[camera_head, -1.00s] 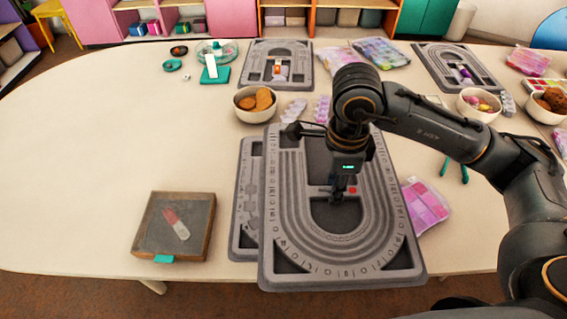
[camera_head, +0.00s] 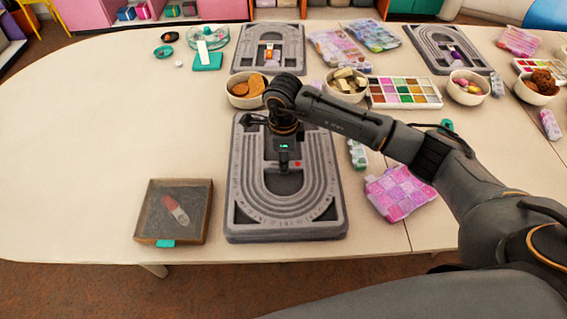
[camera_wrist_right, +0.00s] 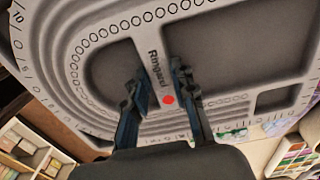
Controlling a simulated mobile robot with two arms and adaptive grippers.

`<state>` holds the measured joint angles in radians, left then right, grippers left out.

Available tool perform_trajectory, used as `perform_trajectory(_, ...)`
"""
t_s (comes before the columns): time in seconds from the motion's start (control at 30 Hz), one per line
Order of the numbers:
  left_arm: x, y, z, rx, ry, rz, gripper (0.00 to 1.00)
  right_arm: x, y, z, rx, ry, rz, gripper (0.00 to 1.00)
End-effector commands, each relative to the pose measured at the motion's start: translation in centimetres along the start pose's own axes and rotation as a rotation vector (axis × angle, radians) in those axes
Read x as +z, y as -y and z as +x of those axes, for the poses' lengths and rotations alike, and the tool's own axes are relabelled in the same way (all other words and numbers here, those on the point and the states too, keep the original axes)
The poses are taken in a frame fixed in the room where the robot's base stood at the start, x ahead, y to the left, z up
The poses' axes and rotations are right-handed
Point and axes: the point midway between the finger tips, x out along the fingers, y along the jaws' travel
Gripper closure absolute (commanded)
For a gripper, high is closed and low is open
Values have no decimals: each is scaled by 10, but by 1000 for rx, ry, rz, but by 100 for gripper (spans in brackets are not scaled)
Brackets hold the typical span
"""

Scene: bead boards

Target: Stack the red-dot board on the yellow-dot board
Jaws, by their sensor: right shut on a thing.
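The grey red-dot board (camera_head: 285,208) is in front of me, with its red dot (camera_head: 298,163) to the right of my right gripper (camera_head: 283,167). The gripper is shut on the board's middle bar. In the right wrist view, the fingers (camera_wrist_right: 162,100) straddle the bar of the board (camera_wrist_right: 157,65) beside the red dot (camera_wrist_right: 168,99). Another grey board, seen beneath it earlier, is now covered almost wholly, so its dot is hidden. I cannot tell whether the two boards touch. My left gripper is not in view.
A wooden-framed tray (camera_head: 174,239) lies to the left. Bowls (camera_head: 245,90), a paint palette (camera_head: 404,93) and a pink bead bag (camera_head: 398,194) lie behind and to the right. Two more grey boards (camera_head: 241,50) stand farther back.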

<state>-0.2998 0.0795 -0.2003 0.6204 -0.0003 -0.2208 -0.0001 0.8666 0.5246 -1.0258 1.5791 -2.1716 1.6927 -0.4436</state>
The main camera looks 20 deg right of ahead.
Motion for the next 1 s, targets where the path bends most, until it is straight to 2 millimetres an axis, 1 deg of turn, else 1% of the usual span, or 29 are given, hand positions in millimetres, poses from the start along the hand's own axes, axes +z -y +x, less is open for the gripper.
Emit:
perform_trajectory(0.03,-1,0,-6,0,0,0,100,0,-2,6,7,-2,0,100)
perform_trajectory(0.13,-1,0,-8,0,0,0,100,0,-1,18,4,0,1,100)
perform_trajectory(0.37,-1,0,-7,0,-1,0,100,0,0,20,1,0,0,100)
perform_trajectory(0.47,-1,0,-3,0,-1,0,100,0,-1,24,1,0,0,100)
perform_trajectory(0.5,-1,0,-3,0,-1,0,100,0,-1,24,1,-1,0,72)
perform_trajectory(0.57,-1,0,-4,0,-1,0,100,0,-1,23,2,-1,0,60)
perform_trajectory(0.6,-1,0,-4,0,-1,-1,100,-1,-1,23,2,-1,0,52)
perform_trajectory(0.87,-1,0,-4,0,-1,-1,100,-1,-1,23,2,-1,0,52)
perform_trajectory(1.0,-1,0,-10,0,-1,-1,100,0,-1,17,2,0,0,52)
